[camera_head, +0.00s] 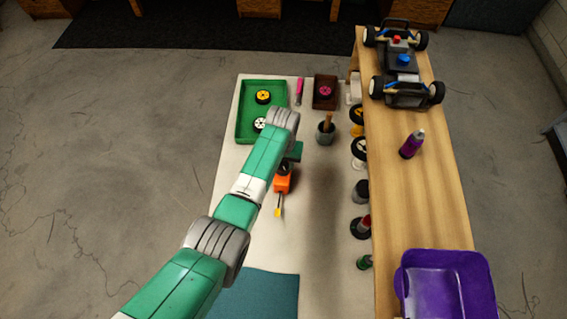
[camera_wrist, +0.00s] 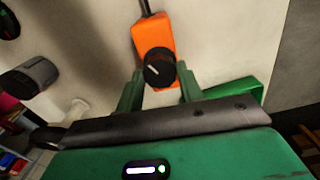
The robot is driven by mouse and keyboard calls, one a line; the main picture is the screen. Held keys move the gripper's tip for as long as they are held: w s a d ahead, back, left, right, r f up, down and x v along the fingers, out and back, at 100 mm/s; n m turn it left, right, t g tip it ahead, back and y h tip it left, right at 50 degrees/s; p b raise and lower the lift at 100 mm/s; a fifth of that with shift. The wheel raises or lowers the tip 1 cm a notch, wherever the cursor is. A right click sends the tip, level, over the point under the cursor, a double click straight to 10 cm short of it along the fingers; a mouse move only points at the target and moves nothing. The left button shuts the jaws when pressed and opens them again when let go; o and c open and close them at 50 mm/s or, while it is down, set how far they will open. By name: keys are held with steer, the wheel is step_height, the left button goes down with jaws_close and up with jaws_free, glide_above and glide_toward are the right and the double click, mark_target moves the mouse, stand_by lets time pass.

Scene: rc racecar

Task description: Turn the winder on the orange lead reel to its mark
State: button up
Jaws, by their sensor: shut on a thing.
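The orange lead reel (camera_head: 282,185) lies on the pale bench top, and a lead with a yellow end runs from it toward the front. It also shows in the wrist view (camera_wrist: 153,34), with a dark lead leaving its far end. Its winder (camera_wrist: 159,64) is a round black knob with a pale line on its face. My gripper (camera_wrist: 158,74) has its two green fingers on either side of the winder and is shut on it. In the head view my arm partly covers the winder. I cannot make out the mark on the reel.
A green tray (camera_head: 245,134) with wheels lies behind my gripper. A raised wooden shelf (camera_head: 430,200) carries a racecar (camera_head: 402,62), a purple bottle (camera_head: 412,144) and a purple bin (camera_head: 447,262).

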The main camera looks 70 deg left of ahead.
mark_target(283, 165)
steer(key=n, duration=0.3)
steer(key=shift+n, duration=0.3)
steer(key=n, duration=0.3)
steer(key=o, duration=0.9)
step_height(283, 165, up, 6)
steer(key=p, duration=0.6)
steer(key=shift+r, duration=0.1)
